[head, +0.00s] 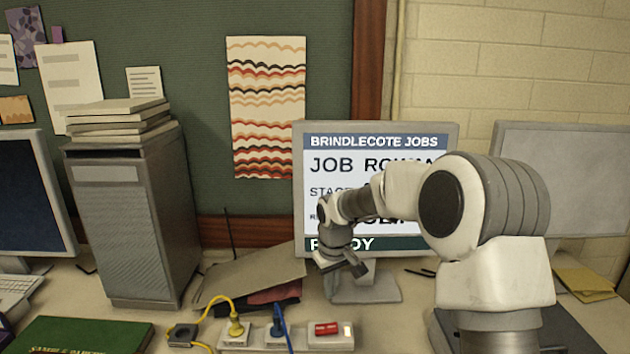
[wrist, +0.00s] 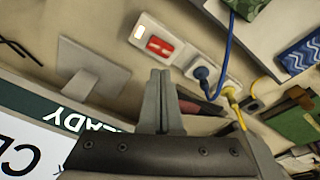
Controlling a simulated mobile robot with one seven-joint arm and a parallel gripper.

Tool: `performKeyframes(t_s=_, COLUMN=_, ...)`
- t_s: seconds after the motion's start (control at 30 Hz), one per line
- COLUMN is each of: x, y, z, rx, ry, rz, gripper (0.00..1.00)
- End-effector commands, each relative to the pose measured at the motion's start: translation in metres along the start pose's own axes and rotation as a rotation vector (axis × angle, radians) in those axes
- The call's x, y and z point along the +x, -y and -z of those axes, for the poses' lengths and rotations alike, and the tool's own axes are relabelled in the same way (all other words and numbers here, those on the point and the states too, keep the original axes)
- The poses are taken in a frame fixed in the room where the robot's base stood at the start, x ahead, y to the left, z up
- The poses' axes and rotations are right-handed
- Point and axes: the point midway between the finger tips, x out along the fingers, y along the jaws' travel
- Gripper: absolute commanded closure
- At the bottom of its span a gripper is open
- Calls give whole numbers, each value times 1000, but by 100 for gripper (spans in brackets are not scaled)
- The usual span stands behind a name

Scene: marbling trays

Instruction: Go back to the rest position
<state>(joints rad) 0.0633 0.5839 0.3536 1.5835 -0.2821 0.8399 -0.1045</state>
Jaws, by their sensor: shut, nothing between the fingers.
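My gripper (head: 344,270) hangs in front of the lower left part of the monitor, above the desk, in the head view. In the wrist view its fingers (wrist: 160,80) are together with nothing between them. The monitor (head: 450,134) shows "BRINDLECOTE JOBS", a job line and a green bar at the bottom; my arm covers much of its text. In the wrist view the screen appears tilted at the lower left, with its stand (wrist: 88,68) on the desk.
A power strip (head: 285,341) has a yellow plug (head: 236,328), a blue plug (head: 277,328) and a red switch (head: 326,328). A computer tower (head: 135,225) stands left, and a green book (head: 85,336) lies at front left. A second monitor (head: 565,180) is at the right.

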Motion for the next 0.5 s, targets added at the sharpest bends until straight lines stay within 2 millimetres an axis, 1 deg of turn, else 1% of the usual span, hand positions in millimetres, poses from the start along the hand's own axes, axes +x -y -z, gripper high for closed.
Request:
performKeyframes(t_s=0.03, x=-16, y=-1, z=-7, rx=7, ry=-7, rz=-17, gripper=100)
performKeyframes(t_s=0.2, x=-60, y=-3, z=-33, rx=43, ry=-23, rz=-60, gripper=100)
performKeyframes(t_s=0.37, x=-98, y=-4, z=-61, rx=84, ry=-42, rz=-95, gripper=100)
performKeyframes(t_s=0.5, x=-127, y=-3, z=-89, rx=125, ry=-61, rz=-120, gripper=100)
